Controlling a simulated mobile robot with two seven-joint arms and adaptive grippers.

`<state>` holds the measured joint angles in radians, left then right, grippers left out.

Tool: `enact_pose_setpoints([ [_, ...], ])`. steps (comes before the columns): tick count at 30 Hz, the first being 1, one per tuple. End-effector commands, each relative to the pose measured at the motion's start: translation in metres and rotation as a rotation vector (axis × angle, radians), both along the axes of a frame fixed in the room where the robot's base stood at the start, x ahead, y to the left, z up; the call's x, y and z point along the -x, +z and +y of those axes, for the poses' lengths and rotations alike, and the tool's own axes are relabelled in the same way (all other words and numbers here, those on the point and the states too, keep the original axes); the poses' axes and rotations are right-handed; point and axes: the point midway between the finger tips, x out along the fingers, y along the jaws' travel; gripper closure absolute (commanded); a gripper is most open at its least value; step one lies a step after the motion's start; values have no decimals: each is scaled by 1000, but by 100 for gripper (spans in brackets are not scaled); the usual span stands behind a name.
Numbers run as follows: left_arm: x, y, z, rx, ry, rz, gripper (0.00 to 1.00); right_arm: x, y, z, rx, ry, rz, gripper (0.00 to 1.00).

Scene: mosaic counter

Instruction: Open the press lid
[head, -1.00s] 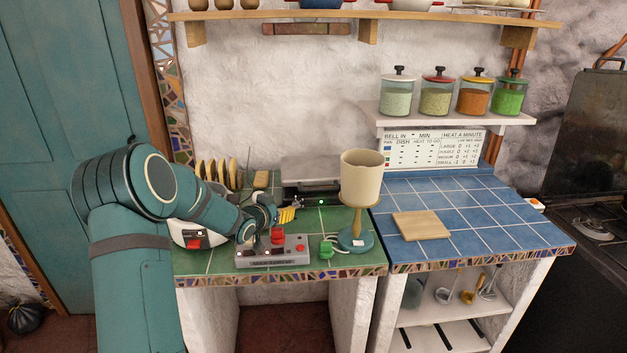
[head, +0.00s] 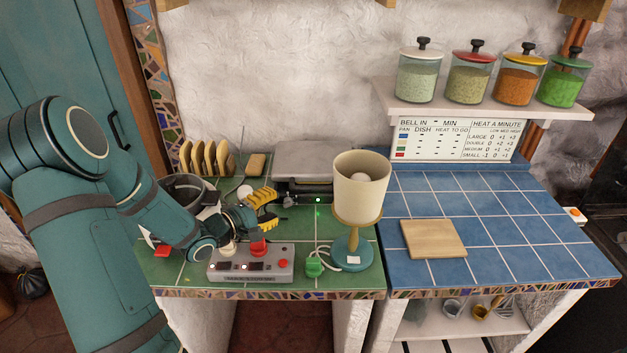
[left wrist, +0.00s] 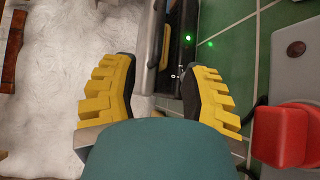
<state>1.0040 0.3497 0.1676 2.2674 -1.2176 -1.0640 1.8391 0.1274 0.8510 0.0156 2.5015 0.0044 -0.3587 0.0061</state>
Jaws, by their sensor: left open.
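The press (head: 306,190) stands at the back of the green tiled counter against the wall. Its pale grey lid (head: 318,163) looks lowered onto the dark front, which carries a lit green light. My left gripper (head: 275,209) is open and empty, just in front and to the left of the press, with its yellow-padded fingers spread. In the left wrist view the press (left wrist: 172,60) shows beyond and between the fingers of my left gripper (left wrist: 163,80), with an edge bar along it. I cannot tell whether a finger touches it. My right gripper is not in view.
A grey box with a red switch (head: 282,264) sits below my left gripper. A lamp (head: 361,185) stands to the right of the press, with a green plug (head: 315,266) near its base. A toast rack (head: 205,158) is behind left. The blue counter holds a wooden board (head: 433,239).

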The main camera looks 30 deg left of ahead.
Motion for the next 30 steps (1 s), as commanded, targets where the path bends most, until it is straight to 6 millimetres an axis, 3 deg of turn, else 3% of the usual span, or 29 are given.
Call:
enact_pose_setpoints([
  [5, -9, -2, -4, 19, -3, 1, 54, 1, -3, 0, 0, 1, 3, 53],
  [21, -103, -17, -28, 17, -2, 0, 54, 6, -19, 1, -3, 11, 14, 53],
  [30, -130, -20, -34, 15, 0, 1, 54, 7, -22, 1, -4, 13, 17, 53],
])
